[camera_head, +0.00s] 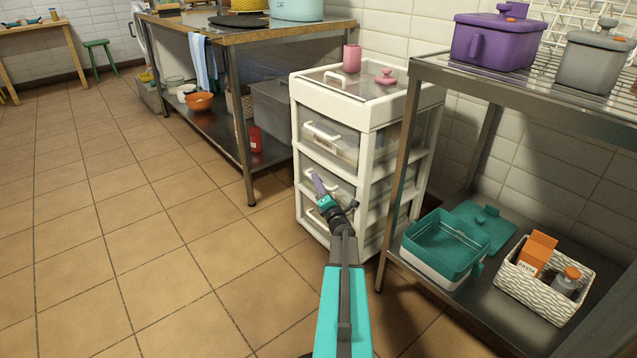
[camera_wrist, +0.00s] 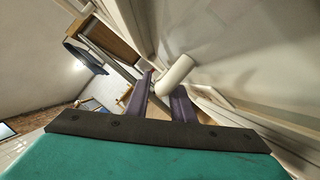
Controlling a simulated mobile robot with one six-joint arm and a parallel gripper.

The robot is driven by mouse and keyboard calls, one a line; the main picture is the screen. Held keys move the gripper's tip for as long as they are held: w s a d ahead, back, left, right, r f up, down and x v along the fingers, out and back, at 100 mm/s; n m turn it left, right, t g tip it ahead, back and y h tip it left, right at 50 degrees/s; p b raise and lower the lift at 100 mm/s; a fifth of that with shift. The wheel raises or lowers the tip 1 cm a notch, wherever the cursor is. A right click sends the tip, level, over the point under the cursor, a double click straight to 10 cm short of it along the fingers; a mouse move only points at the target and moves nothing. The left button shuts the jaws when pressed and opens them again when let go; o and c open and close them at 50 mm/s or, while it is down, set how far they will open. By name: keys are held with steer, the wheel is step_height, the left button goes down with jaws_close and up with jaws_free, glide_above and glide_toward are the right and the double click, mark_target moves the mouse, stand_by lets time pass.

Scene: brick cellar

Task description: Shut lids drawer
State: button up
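A white drawer unit (camera_head: 345,107) with clear drawers stands against the tiled wall. Its top drawer (camera_head: 331,143) has a white bar handle and looks shut. My gripper (camera_head: 318,184) is at the middle drawer's handle (camera_head: 309,177), and my arm covers much of the lower fronts. In the wrist view, my gripper's purple fingers (camera_wrist: 162,90) are apart, with a rounded white handle (camera_wrist: 176,74) at their tips. I cannot tell whether they touch it. No lids label is readable, and I cannot tell whether the middle drawer sticks out.
A metal shelf (camera_head: 400,258) stands close on the right, with a teal box (camera_head: 440,250) and a white basket (camera_head: 540,295). A steel-legged table (camera_head: 247,150) is on the left. A pink cup (camera_head: 351,58) stands on the unit. Tiled floor (camera_head: 150,250) is clear at left.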

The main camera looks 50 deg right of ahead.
steer(key=p+v, duration=0.3)
steer(key=v, duration=1)
steer(key=shift+s+a+p, duration=0.15)
steer(key=shift+p, duration=0.25)
